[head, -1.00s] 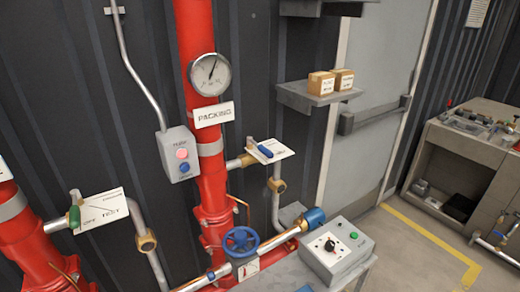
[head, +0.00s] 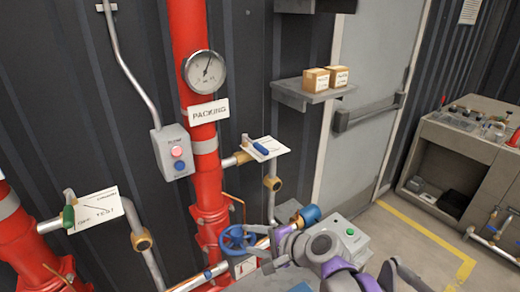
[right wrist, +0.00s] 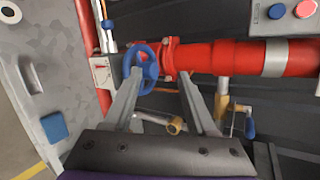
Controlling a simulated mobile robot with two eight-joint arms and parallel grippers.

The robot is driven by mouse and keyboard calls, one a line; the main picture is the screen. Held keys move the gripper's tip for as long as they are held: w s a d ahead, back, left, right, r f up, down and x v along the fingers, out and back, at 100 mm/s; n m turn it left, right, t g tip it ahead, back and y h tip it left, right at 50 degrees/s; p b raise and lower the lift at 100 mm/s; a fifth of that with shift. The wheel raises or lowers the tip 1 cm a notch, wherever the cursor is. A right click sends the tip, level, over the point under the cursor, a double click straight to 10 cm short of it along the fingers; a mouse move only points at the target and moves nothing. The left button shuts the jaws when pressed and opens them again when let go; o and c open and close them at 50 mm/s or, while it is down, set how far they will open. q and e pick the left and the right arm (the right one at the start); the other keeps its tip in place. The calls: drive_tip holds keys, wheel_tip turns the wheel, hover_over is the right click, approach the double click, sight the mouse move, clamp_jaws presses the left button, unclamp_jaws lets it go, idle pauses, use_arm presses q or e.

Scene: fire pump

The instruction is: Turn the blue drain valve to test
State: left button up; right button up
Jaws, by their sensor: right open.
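The blue drain valve lever (head: 262,148) sits on a brass-ended side pipe of the red riser, in front of a white placard (head: 272,150) whose print I cannot read. The lever slants down to the right. It also shows in the right wrist view (right wrist: 249,126), right of and below the fingers. My right gripper (right wrist: 160,75) is open and empty, its two fingers apart, with the blue handwheel (right wrist: 141,66) near the left fingertip; contact cannot be told. In the head view my right gripper (head: 276,246) is below the lever, beside the handwheel (head: 237,240). My left gripper is out of view.
A green-handled valve (head: 69,218) with a placard is at left. A pressure gauge (head: 204,71) and PACKING sign (head: 208,112) are on the riser. A button box (head: 172,152) hangs left of it. A grey control box (head: 345,240) stands behind my right arm.

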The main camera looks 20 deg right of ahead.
drive_tip(key=w+d+r+m+t, duration=0.4)
drive_tip(key=w+d+r+m, duration=0.2)
drive_tip(key=w+m, duration=0.2)
drive_tip(key=m+t+h, duration=0.1)
drive_tip(key=m+t, duration=0.2)
drive_tip(key=m, duration=0.4)
approach(260, 149)
drive_tip(key=x, duration=0.7)
drive_tip(key=d+p+x, duration=0.1)
drive_tip(key=x, duration=0.3)
drive_tip(key=shift+w+f, duration=0.1)
drive_tip(key=shift+f, duration=0.25)
clamp_jaws()
